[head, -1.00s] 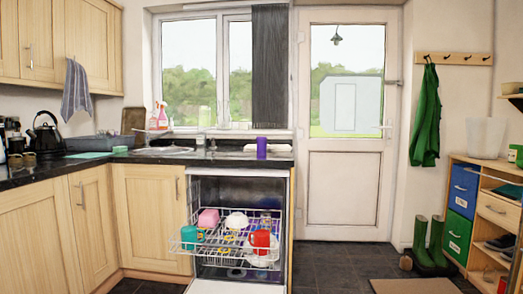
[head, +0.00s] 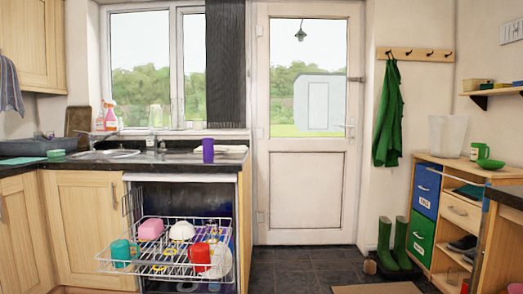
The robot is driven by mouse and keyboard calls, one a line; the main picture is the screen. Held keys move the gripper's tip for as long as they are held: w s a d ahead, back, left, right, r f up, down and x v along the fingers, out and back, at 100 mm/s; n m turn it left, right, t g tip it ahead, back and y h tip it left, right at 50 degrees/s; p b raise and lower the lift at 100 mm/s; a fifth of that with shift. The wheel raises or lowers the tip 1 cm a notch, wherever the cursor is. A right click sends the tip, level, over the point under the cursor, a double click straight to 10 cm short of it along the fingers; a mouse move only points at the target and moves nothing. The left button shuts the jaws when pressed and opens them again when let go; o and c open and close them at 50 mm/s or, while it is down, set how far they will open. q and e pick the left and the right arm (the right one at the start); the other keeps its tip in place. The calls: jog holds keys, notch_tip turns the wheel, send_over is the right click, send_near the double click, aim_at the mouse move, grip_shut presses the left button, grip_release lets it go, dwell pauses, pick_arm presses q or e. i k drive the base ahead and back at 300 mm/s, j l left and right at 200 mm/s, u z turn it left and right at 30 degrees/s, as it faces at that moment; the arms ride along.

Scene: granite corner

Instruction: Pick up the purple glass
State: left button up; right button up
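The purple glass (head: 208,150) stands upright on the dark granite counter (head: 176,157), near its right end, above the open dishwasher. It is next to a folded white cloth (head: 222,150). Neither of my grippers shows in the head view, so I cannot see whether they are open or shut.
The dishwasher's upper rack (head: 150,262) is pulled out below the glass, holding a pink container (head: 150,229), a teal mug (head: 121,252) and a red mug (head: 200,257). A sink (head: 105,154) lies left of the glass. The dark floor (head: 290,268) before the door is clear.

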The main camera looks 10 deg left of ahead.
aim_at(208, 144)
jog(key=i+l+z, duration=0.15)
jog(key=i, duration=0.35)
jog(key=i+l+z, duration=0.15)
jog(key=i+l, duration=0.2)
jog(key=i, duration=0.2)
